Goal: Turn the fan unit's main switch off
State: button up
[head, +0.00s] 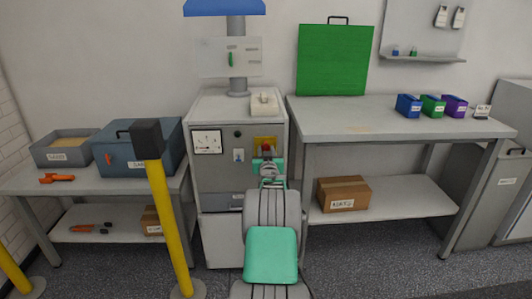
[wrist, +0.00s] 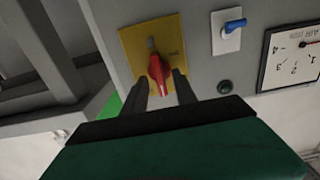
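The fan unit is a grey cabinet (head: 208,174) in the middle of the head view. Its main switch is a red rotary handle (wrist: 159,74) on a yellow plate (wrist: 134,46); the plate also shows in the head view (head: 259,139). In the wrist view, the handle stands near vertical, slightly tilted. My gripper (wrist: 160,80) is at the switch with one finger on each side of the handle. The fingers look apart, with a small gap; contact is hard to tell. In the head view, my gripper (head: 268,162) partly covers the switch area.
A blue toggle (wrist: 235,25), a dark round button (wrist: 225,87) and a gauge (wrist: 291,57) sit beside the switch. A workbench (head: 390,126) stands right of the cabinet. A yellow post (head: 170,222) stands in front left.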

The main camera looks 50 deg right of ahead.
jog(key=shift+c, duration=0.3)
grip_shut()
jog(key=shift+f+n+b, duration=0.15)
jog(key=shift+n+b, duration=0.15)
jog(key=shift+b, duration=0.2)
jog(key=shift+w+a+f+n+b, duration=0.1)
jog(key=shift+w+a+n+b, duration=0.05)
jog(key=shift+n+b, duration=3.95)
jog(key=shift+w+a+f+n+b, duration=0.1)
jog(key=shift+n+b, duration=3.5)
jog(key=shift+n, duration=1)
